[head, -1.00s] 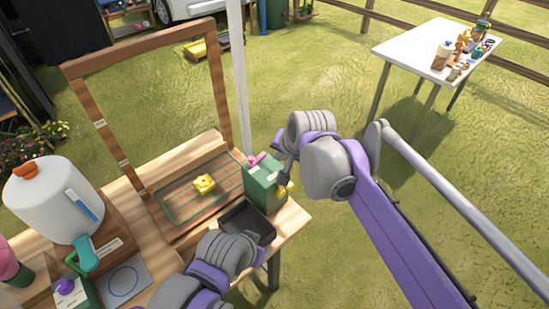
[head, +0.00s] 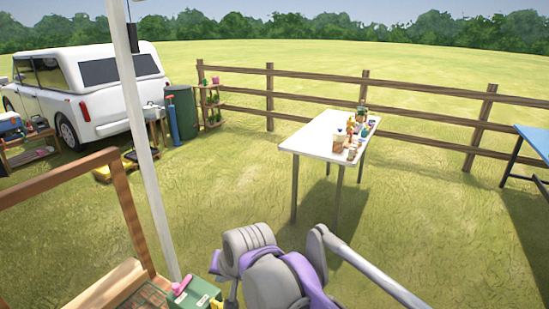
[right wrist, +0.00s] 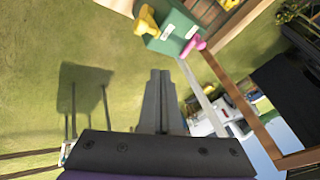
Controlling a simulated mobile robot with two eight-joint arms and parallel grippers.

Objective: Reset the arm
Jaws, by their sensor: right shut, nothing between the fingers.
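My right gripper (right wrist: 161,75) shows in the right wrist view with its two fingers together and nothing between them. In the head view my right arm comes in at the bottom middle, and its fingers are mostly hidden by the wrist. A green box (head: 194,292) with a pink knob is just left of the arm at the bottom edge. In the right wrist view the green box (right wrist: 178,33) shows its pink and yellow knobs beyond the fingertips, apart from them. My left gripper is out of view.
A wooden frame (head: 127,208) and white pole (head: 147,150) stand at the left. A white table (head: 312,142) bearing small items stands on the grass ahead. A blue table (head: 538,142) is at the far right. Open grass lies between.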

